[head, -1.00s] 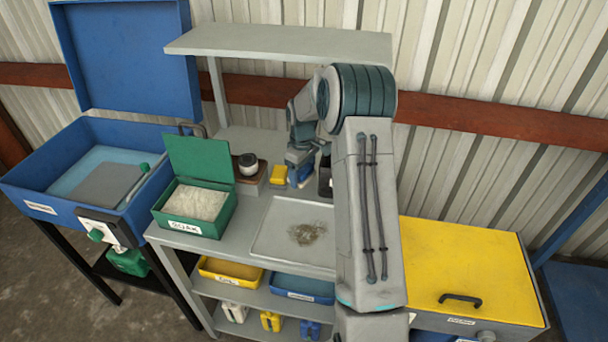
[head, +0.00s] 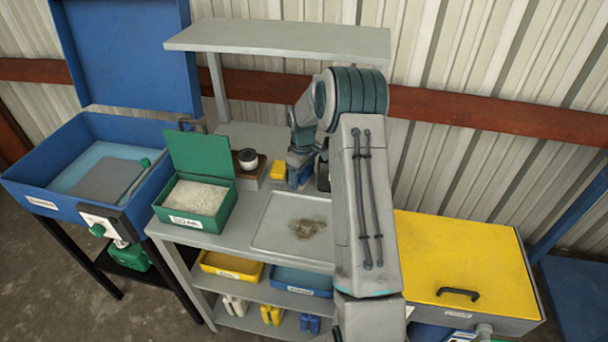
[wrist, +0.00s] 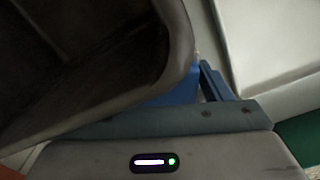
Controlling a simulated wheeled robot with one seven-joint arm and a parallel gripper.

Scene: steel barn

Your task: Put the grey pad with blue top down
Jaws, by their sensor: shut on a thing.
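My gripper (head: 299,180) is at the back of the grey bench, pointing down. It is shut on the grey pad with blue top, which is mostly hidden by the fingers and wrist in the head view. In the wrist view, part of the pad's blue top (wrist: 182,92) shows beside the gripper fingers (wrist: 212,84). The pad is at or just above the bench surface; I cannot tell whether it touches.
A yellow-topped pad (head: 278,171) stands just left of the gripper. Further left are a brown stand with a jar (head: 248,160) and a green open box (head: 190,222) of white grains. A pale tray (head: 268,238) with brown debris lies in front. An upper shelf (head: 280,38) hangs above.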

